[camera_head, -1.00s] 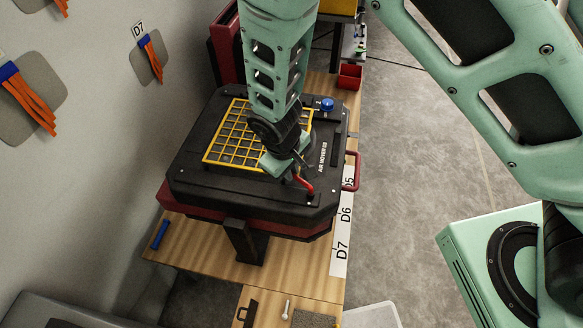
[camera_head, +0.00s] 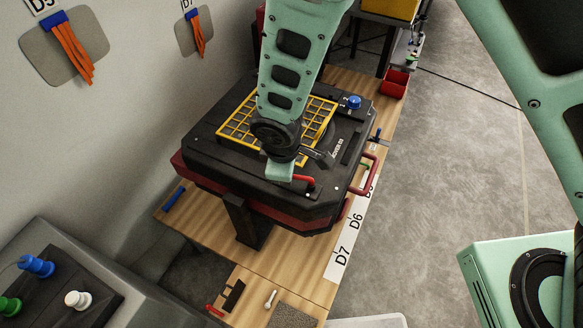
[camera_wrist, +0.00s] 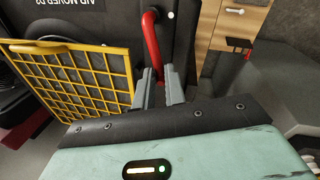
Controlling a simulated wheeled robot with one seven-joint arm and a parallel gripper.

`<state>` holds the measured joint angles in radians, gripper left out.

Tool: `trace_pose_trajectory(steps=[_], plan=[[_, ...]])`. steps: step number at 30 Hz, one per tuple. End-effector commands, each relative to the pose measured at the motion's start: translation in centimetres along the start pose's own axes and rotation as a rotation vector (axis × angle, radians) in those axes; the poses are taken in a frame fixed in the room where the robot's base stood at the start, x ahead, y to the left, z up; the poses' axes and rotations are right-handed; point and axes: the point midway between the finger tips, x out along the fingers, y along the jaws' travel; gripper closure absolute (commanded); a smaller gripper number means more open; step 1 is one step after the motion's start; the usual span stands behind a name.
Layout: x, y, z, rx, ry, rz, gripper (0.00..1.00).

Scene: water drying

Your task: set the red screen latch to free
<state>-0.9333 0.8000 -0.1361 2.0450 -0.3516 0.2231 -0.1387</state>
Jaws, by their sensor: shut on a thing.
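The red screen latch (camera_head: 305,179) is a short red lever on the front right of the black air mover's top (camera_head: 250,195). In the wrist view the latch (camera_wrist: 151,38) is a bent red bar running down to the fingers. My gripper (camera_wrist: 165,76) is shut on its lower end, which the fingers partly hide. In the head view my gripper (camera_head: 291,177) is low over the machine's front edge, at the latch's left end. The yellow screen (camera_head: 235,128) lies flat on the machine, partly hidden by my arm; it also shows in the wrist view (camera_wrist: 75,78), left of the fingers.
A blue knob (camera_head: 354,102) stands at the machine's back right. A red handle (camera_head: 371,172) sticks out on its right side. The wooden bench (camera_head: 205,228) carries small tools at its front. A panel with coloured knobs (camera_head: 50,285) is at lower left.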

Motion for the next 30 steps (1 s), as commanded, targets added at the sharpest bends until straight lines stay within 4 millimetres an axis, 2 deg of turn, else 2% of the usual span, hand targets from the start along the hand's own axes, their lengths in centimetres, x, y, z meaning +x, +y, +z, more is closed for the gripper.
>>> trace_pose_trajectory(steps=[12, 30], plan=[[-0.3, -1.2, 0.2, -0.218, 0.044, 0.001, 1.00], [-0.4, -1.5, 0.3, -0.263, 0.053, 0.001, 1.00]])
